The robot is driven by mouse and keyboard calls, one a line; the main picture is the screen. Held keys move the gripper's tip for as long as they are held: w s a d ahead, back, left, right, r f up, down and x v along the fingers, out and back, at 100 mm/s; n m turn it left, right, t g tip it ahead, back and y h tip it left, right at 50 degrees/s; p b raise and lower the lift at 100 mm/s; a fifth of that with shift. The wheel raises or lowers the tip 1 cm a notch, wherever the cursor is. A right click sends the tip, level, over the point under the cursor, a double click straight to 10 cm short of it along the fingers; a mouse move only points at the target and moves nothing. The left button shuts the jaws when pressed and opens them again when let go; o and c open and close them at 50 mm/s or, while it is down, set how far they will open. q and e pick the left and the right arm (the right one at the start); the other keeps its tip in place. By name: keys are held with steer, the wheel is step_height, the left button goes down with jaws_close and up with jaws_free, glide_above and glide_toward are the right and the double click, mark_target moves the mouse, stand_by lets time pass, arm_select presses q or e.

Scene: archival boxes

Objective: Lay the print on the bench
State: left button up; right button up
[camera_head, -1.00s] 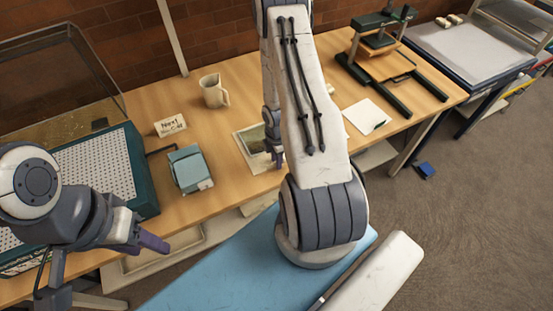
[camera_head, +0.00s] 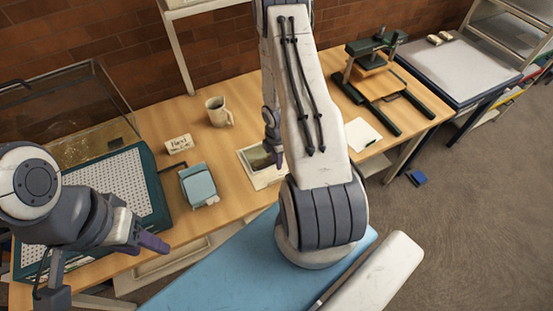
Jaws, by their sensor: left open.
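The print (camera_head: 247,156), a dark picture with a pale border, appears to lie on the wooden bench (camera_head: 232,190) near its front edge. My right arm hides its right part. My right gripper (camera_head: 277,158) shows only partly behind that arm, pointing down over or beside the print. Whether it touches the print is unclear, and its jaws cannot be made out. My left gripper (camera_head: 150,243) is open and empty at lower left, in front of the bench and apart from the print.
A blue-grey box (camera_head: 198,184), a small card sign (camera_head: 179,144) and a mug (camera_head: 218,112) stand left of the print. A perforated green-edged unit (camera_head: 115,180) is at far left. A white sheet (camera_head: 361,134) and a press (camera_head: 375,80) are on the right.

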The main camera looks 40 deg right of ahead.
steer(key=shift+r, duration=0.2)
steer(key=w+a+r+m+h, duration=0.1)
steer(key=a+r+m, duration=0.1)
steer(key=a+r, duration=0.75)
steer(key=w+a+r+m, duration=0.2)
steer(key=a+r, duration=0.6)
steer(key=r, duration=0.3)
steer(key=s+a+r+m+y, duration=0.1)
steer(key=s+a+r+m, duration=0.1)
steer(key=s+a+r, duration=0.4)
steer(key=s+a+r+m+y, duration=0.1)
steer(key=s+a+r, duration=0.5)
steer(key=s, duration=0.6)
steer(key=shift+s+a+m, duration=0.25)
steer(key=shift+a+m, duration=0.15)
steer(key=shift+a, duration=0.15)
step_height(320, 180, down, 14)
steer(key=b, duration=1.4)
steer(key=shift+f+b, duration=0.25)
steer(key=shift+b, duration=0.1)
